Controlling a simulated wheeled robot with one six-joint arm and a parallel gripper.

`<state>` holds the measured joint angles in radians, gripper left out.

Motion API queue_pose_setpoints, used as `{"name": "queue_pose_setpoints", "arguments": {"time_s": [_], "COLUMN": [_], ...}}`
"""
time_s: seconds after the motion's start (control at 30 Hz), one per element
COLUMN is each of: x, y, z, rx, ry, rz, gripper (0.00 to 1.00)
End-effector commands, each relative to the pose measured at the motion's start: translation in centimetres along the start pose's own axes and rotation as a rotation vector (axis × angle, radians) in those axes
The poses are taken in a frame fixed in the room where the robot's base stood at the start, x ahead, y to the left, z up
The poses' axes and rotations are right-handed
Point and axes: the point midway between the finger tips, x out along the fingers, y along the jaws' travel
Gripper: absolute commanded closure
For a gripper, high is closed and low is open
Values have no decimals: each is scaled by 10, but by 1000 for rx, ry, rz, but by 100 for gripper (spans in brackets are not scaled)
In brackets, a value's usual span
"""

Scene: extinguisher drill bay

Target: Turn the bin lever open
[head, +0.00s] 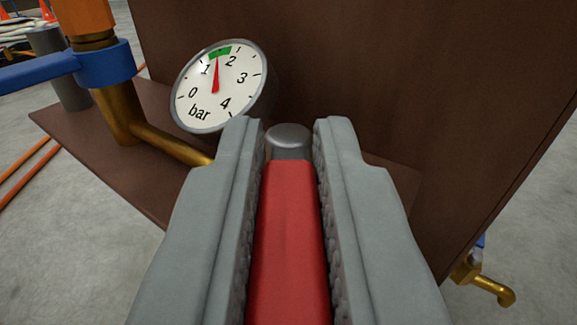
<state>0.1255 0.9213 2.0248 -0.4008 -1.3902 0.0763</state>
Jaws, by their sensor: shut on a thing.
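A red lever (288,240) runs from the bottom centre of the head view up between my gripper's two grey fingers. A rounded grey metal cap (289,137) shows at its far end. My gripper (289,150) is shut on the red lever, with one ribbed pad along each side of it. The near end of the lever is out of the picture, and the fingers hide what lies under it. I cannot tell from this view how far the lever is turned.
A round pressure gauge (215,88) stands just beyond the left finger, its red needle within the green band. A blue lever (40,72) on a brass pipe (165,142) is at left. A brown panel (380,80) rises behind. A brass tap (490,287) is at lower right.

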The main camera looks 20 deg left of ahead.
Motion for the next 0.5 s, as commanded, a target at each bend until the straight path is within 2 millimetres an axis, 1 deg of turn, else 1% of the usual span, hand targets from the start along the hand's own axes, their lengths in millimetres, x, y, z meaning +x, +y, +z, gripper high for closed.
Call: {"name": "queue_pose_setpoints", "arguments": {"time_s": [0.03,0.5], "x": [0,4], "y": [4,18], "z": [0,1], "rx": [-1,-2], "ry": [0,0], "rz": [-37,-461], "gripper": [100,100]}}
